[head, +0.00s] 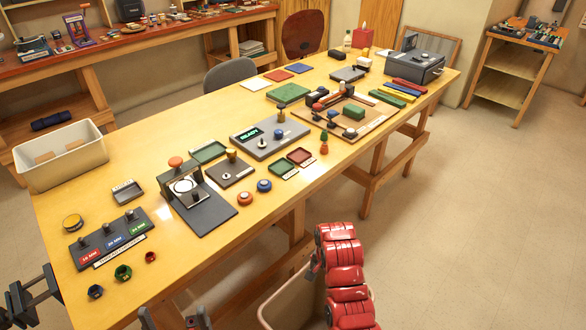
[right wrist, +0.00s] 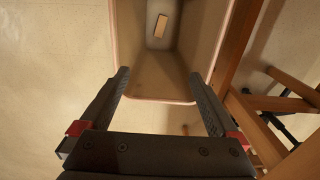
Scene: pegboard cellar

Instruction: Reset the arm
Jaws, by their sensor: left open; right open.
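My left gripper (head: 175,319) shows only as two fingertips at the bottom edge of the head view. They stand apart with nothing between them, in front of the bench. My right arm's red links rise from the bottom of the head view, right of centre. My right gripper (head: 314,268) is mostly hidden by these links; only a dark part shows. In the right wrist view my right gripper (right wrist: 163,82) is open and empty. Its fingers point over the near rim of a beige bin (right wrist: 155,99). The bin (head: 266,314) also shows beside the right arm.
A wooden workbench (head: 130,278) crosses the head view, crowded with fixtures, trays and coloured parts. Its legs (right wrist: 245,65) stand right of the bin. A dark vise-like device (head: 32,298) is at its left end. Open floor (head: 480,230) lies to the right.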

